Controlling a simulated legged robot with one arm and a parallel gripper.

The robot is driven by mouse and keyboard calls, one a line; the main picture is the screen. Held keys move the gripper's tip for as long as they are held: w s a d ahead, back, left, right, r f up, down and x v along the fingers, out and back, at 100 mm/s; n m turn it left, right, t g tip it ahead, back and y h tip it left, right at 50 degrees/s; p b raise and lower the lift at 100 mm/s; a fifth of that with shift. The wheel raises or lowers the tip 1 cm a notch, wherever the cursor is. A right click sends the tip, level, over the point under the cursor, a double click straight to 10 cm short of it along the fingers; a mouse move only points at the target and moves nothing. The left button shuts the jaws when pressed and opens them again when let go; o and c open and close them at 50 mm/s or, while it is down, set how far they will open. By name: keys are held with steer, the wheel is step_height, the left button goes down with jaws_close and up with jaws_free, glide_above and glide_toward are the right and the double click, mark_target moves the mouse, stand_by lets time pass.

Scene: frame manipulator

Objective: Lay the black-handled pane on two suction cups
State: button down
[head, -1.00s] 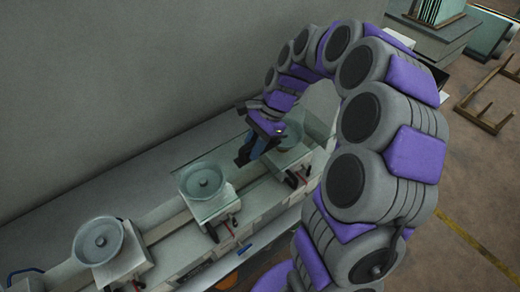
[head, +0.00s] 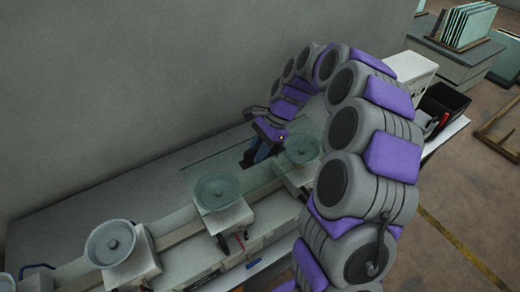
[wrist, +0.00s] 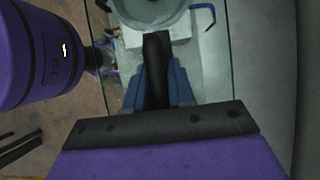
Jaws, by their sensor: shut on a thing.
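The clear glass pane (head: 215,155) shows as a faint greenish sheet with a thin edge. It spans the middle suction cup (head: 217,190) and the right suction cup (head: 302,149), both tinted through it. I cannot tell whether it touches them. My gripper (head: 254,155) is shut on its black handle, between these cups. In the wrist view, the black handle (wrist: 156,65) sits between my blue fingers, and the pane's side edges run left and right of it. A round cup (wrist: 150,14) shows at the top, partly cut off.
The left suction cup (head: 111,242) is uncovered on its white block. A grey wall stands behind the bench. A black bin (head: 445,103) and a rack of glass panes (head: 465,25) are at the right.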

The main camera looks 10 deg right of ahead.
steer(key=shift+s+f, duration=0.1)
steer(key=shift+f, duration=0.55)
steer(key=shift+d+f, duration=0.15)
steer(key=shift+f, duration=1.05)
steer(key=shift+s, duration=0.1)
steer(key=shift+f+p, duration=0.25)
steer(key=shift+p, duration=0.05)
steer(key=c, duration=0.9)
jaws_free()
steer(key=v, duration=1.7)
steer(key=shift+r, duration=0.1)
